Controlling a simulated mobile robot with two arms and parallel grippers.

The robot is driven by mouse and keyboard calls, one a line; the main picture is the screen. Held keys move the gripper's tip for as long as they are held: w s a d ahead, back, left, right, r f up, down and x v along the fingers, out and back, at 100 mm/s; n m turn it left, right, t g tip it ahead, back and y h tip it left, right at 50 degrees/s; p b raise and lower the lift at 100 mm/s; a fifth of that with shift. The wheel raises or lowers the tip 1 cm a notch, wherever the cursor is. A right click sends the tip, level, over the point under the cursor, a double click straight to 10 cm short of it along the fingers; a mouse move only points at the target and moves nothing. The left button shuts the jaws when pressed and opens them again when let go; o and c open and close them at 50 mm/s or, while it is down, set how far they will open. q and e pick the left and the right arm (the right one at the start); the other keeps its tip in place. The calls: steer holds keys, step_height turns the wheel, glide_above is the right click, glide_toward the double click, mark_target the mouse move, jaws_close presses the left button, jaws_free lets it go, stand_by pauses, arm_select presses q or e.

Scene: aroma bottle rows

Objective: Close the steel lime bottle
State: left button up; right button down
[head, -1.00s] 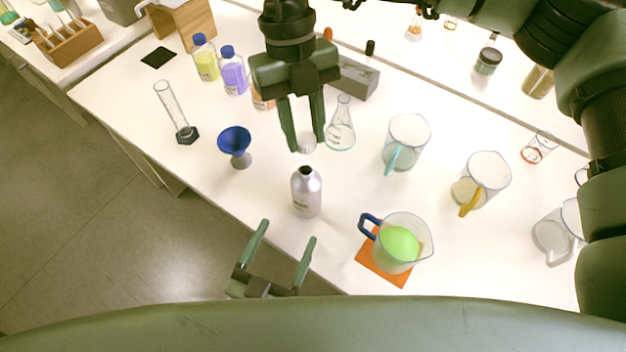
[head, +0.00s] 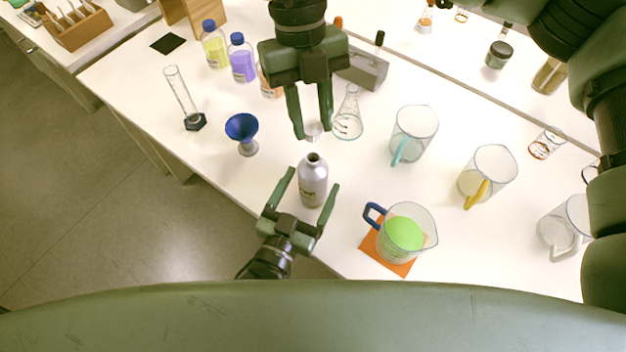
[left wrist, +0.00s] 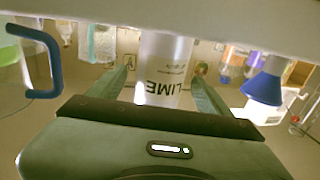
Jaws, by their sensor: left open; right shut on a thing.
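The steel lime bottle (head: 313,182) stands upright on the white bench with its dark mouth open. My left gripper (head: 309,180) is open, with one finger on each side of the bottle. In the left wrist view the bottle (left wrist: 162,75), lettered LIME, shows upside down between the spread fingers (left wrist: 160,85); I cannot tell whether they touch it. My right gripper (head: 314,134) is shut on a small silvery cap (head: 314,128) and holds it just above and behind the bottle's mouth, apart from it.
A blue funnel (head: 241,127) stands left of the bottle. A jug of green liquid (head: 423,228) stands on an orange mat (head: 372,252) to the right. A glass flask (head: 348,122) is close to my right gripper. The bench's front edge is near my left gripper.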

arm_select(q)
steer(key=shift+x, duration=1.1)
jaws_close()
